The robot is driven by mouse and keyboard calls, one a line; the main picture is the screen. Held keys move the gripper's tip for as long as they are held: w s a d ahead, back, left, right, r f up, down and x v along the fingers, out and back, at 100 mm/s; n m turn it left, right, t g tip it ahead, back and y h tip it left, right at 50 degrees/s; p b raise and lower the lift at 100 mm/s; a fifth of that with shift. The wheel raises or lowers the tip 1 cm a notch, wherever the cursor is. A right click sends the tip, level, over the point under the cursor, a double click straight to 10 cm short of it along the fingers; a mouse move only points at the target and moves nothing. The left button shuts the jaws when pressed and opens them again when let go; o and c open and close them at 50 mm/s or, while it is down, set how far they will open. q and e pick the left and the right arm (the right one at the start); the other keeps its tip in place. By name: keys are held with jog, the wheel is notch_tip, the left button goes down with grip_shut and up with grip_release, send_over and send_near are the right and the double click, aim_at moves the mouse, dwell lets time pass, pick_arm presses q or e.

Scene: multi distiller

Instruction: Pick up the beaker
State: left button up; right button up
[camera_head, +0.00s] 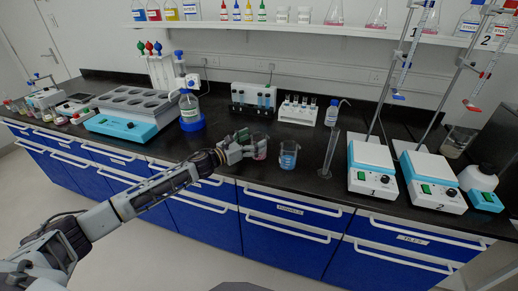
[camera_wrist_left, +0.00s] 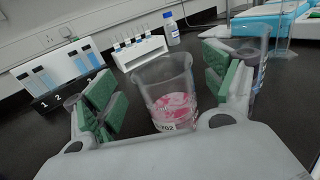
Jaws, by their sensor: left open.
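A clear glass beaker with pink liquid and a white label (camera_wrist_left: 172,100) stands upright on the black bench in the left wrist view. In the head view it shows as a small pinkish patch (camera_head: 261,149), mostly hidden by my left gripper (camera_head: 246,149). My left gripper (camera_wrist_left: 162,92) is open, with one green-padded finger on each side of the beaker. Gaps show between the pads and the glass. A second beaker, with blue liquid (camera_head: 288,155), stands just right of the gripper. My right gripper is not in view.
A tall glass cylinder (camera_head: 328,155) and two stirrer plates (camera_head: 370,165) (camera_head: 428,180) stand to the right.

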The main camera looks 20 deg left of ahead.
pick_arm(q)
jog(key=shift+x, duration=0.95)
jog(key=shift+w+d, duration=0.35)
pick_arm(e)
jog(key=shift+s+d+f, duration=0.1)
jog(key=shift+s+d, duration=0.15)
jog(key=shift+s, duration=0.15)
pick_arm(q)
jog(key=shift+c, duration=0.3)
jog(key=c, duration=1.5)
jog(key=shift+r, duration=0.3)
